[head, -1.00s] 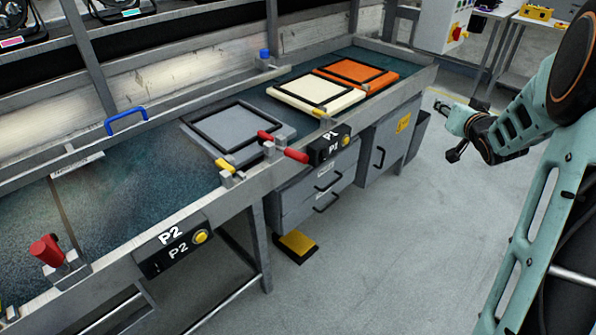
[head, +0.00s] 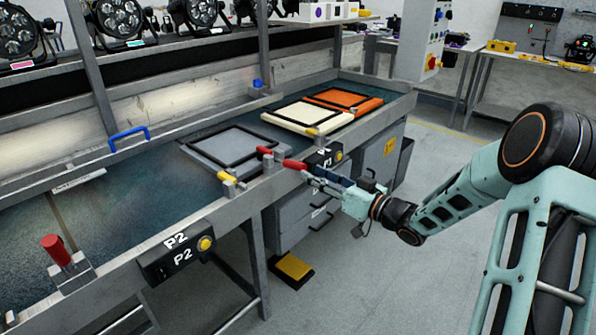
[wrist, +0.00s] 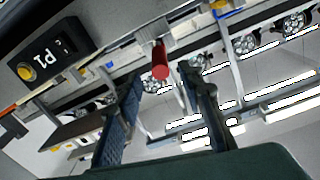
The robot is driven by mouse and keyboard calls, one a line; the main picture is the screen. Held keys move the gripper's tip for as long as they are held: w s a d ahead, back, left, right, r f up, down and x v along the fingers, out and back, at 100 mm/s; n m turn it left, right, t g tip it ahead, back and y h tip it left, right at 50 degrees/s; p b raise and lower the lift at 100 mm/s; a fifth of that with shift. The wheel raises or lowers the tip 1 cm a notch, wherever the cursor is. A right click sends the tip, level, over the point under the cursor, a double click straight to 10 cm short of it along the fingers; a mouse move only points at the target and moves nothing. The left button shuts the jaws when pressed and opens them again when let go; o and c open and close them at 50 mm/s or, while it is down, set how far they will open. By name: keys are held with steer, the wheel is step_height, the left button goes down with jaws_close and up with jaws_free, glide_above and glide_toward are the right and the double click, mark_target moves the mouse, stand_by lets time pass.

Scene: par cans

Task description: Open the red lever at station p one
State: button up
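The red lever (head: 295,164) at station P1 sticks out over the front rail of the bench, beside the black P1 box (head: 325,157). My gripper (head: 313,179) is just in front of the rail, below and to the right of the lever's outer end. In the wrist view the lever (wrist: 160,63) shows its round red end toward the camera, in line with the gap between my two fingers. The fingers (wrist: 163,80) are spread apart, with nothing between them. They appear clear of the lever. The P1 box also shows in the wrist view (wrist: 48,58).
A yellow clamp (head: 228,177) and a grey framed panel (head: 231,146) are near the lever. Cream (head: 303,115) and orange (head: 343,99) panels lie farther along. The P2 box (head: 177,252) and its red lever (head: 56,250) are nearer. The floor right of the bench is open.

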mark_target(299, 167)
steer(key=b+x, duration=0.1)
steer(key=x, duration=0.5)
steer(key=shift+w+a, duration=0.1)
steer(key=shift+a, duration=0.1)
jaws_close()
